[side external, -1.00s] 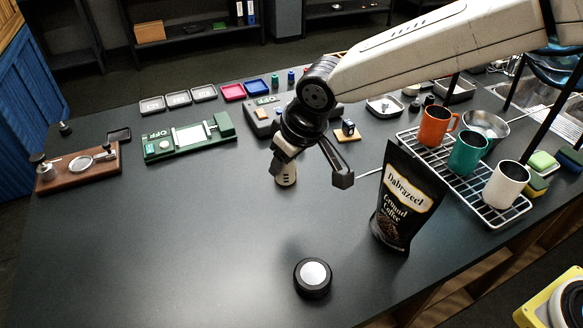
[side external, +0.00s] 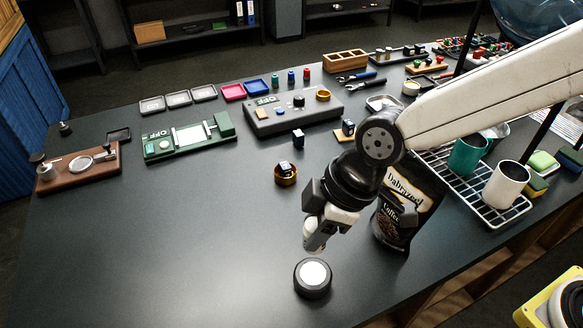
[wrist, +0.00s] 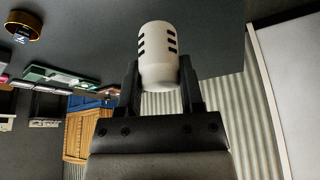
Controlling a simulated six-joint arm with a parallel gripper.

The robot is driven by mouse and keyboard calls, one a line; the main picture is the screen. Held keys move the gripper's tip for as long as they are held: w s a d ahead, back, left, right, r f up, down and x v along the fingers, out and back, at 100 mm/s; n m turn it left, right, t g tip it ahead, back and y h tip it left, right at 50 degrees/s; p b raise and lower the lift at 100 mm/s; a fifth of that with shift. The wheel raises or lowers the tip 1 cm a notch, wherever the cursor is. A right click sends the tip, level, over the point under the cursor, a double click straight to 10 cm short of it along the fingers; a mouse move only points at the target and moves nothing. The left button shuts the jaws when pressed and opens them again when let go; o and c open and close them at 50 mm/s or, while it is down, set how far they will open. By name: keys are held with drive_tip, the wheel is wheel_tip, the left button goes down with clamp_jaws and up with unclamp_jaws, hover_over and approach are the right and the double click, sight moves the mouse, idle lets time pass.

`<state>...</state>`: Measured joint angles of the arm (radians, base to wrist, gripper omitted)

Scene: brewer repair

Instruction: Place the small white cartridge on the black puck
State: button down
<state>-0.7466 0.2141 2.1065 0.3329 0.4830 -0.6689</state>
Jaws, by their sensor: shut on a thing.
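The small white cartridge (wrist: 158,55) has dark slots in its side and is held between the two fingers of my gripper (wrist: 160,85) in the wrist view. In the side external view my gripper (side external: 322,232) is low over the table, just above and behind the black puck, with the cartridge (side external: 311,240) partly hidden by the fingers. The black puck (side external: 299,283) stands on the table at the front and has a white round top. The cartridge appears apart from the puck.
The coffee bag (side external: 408,205) stands close to the right of my gripper, partly behind my arm. A wire rack (side external: 468,195) with mugs is farther right. A brass ring (side external: 285,178) with a small dark block stands behind. The table left of the puck is clear.

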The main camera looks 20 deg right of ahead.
sight(301, 274)
drive_tip(key=shift+s, duration=0.35)
drive_tip(key=shift+f, duration=0.1)
drive_tip(key=shift+f, duration=1.95)
drive_tip(key=shift+f, duration=0.1)
drive_tip(key=shift+f, duration=1.9)
drive_tip(key=shift+f, duration=0.1)
drive_tip(key=shift+c, duration=1.2)
unclamp_jaws()
